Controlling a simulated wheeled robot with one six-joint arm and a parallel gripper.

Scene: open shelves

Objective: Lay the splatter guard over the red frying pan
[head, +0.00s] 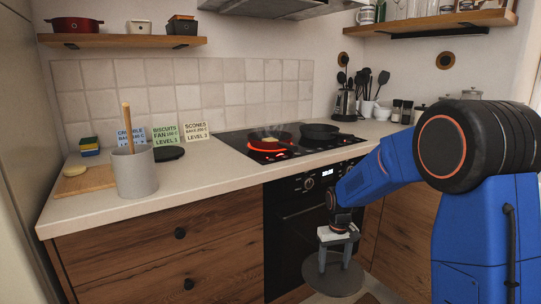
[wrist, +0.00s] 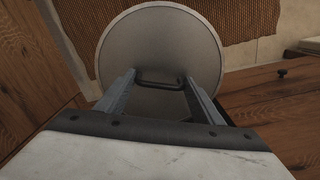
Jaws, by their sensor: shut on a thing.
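The splatter guard is a round grey disc (wrist: 158,45) with a dark handle loop at its middle in the wrist view. My gripper (wrist: 160,84) is shut on that handle, with one finger on each side. In the head view the splatter guard (head: 333,277) hangs below my gripper (head: 336,246), low in front of the oven and below the counter top. The red frying pan (head: 268,143) sits on the left part of the black cooktop, with faint steam above it. The pan and the guard are well apart.
A black pan (head: 320,131) stands right of the red one on the cooktop (head: 240,139). A grey crock (head: 134,172) with a wooden stick and recipe cards (head: 163,129) stand on the left counter. The oven front (head: 300,215) is behind my gripper. Shelves hang above.

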